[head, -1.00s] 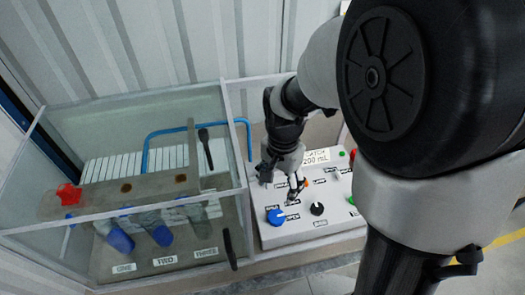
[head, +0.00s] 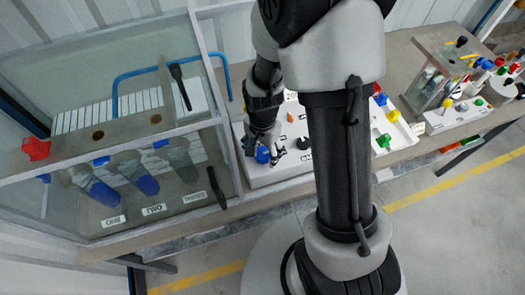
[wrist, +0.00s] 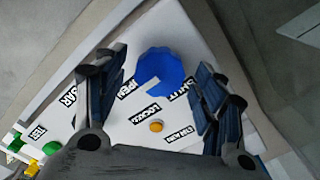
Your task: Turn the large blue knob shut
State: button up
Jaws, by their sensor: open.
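The large blue knob (wrist: 160,72) sits on the white panel (wrist: 215,55). It has a scalloped rim and a pale pointer mark on its lower side, with small black labels around it. In the head view the knob (head: 262,155) shows at the front left of the panel, just below my fingers. My gripper (wrist: 162,65) is open, with one finger on each side of the knob in the wrist view. Gaps show between the knob and both fingers, so it is not gripped. In the head view my gripper (head: 260,143) is partly dark and hard to make out.
An orange button (wrist: 156,126) lies close below the knob. A clear box (head: 430,80) and more knobs are on the right bench. My arm hides part of the panel.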

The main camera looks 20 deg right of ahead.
jog(key=shift+c, duration=0.6)
jog(key=c, duration=0.9)
